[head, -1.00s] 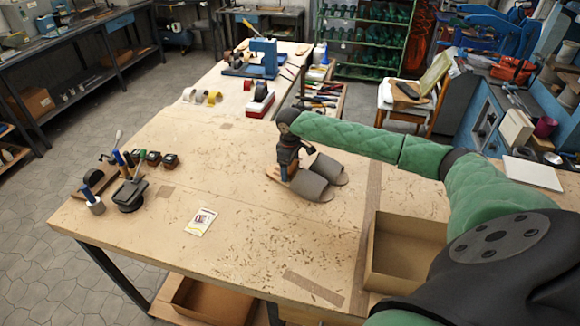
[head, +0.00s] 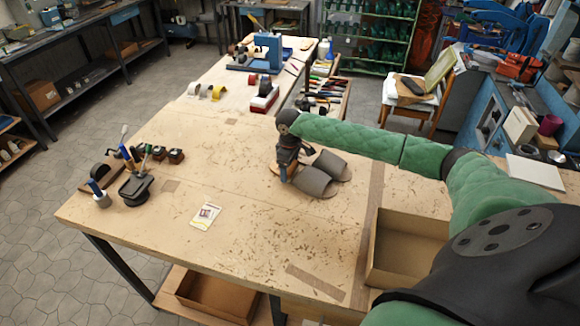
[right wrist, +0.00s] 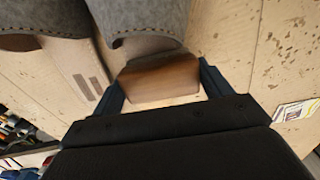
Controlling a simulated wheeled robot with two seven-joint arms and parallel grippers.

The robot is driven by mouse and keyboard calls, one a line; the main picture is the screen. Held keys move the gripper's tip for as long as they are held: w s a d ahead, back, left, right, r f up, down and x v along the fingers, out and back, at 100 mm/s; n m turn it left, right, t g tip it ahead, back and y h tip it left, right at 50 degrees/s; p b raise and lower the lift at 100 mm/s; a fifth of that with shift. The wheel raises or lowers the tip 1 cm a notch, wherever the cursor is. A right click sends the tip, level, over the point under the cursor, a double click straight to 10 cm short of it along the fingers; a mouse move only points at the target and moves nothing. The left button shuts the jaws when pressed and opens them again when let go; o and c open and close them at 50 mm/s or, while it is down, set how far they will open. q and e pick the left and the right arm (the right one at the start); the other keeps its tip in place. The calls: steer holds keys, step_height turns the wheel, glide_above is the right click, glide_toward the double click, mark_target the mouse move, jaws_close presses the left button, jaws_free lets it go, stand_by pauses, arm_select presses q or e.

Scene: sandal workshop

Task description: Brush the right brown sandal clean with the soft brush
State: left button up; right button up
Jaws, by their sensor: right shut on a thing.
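Two grey-brown sandals lie side by side on the workbench, the nearer one (head: 315,183) and the farther one (head: 331,165). Both also show at the top of the right wrist view, one in the middle (right wrist: 140,22) and one at left (right wrist: 38,18). My right gripper (head: 286,172) is at the left end of the pair, low over the bench. It is shut on the brush, whose brown wooden body (right wrist: 160,80) shows between the fingers, close to the middle sandal's edge. Its bristles are hidden, and I cannot tell whether it touches. My left gripper is out of view.
A small card (head: 206,215) lies on the bench left of the sandals. Tools and small pots (head: 135,188) stand at the bench's left end. An open cardboard box (head: 408,283) is at the right, below my right arm. The front middle of the bench is clear.

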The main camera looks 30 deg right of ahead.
steer(key=shift+d, duration=0.15)
steer(key=shift+w+d, duration=0.25)
steer(key=shift+d, duration=0.3)
steer(key=shift+w+d, duration=0.25)
steer(key=shift+d, duration=0.25)
steer(key=shift+a, duration=0.15)
stand_by(0.3)
steer(key=shift+s+a, duration=0.3)
steer(key=shift+a, duration=0.25)
steer(key=shift+s+a, duration=0.25)
steer(key=shift+a, duration=0.25)
steer(key=shift+r, duration=3.95)
steer(key=shift+r, duration=0.1)
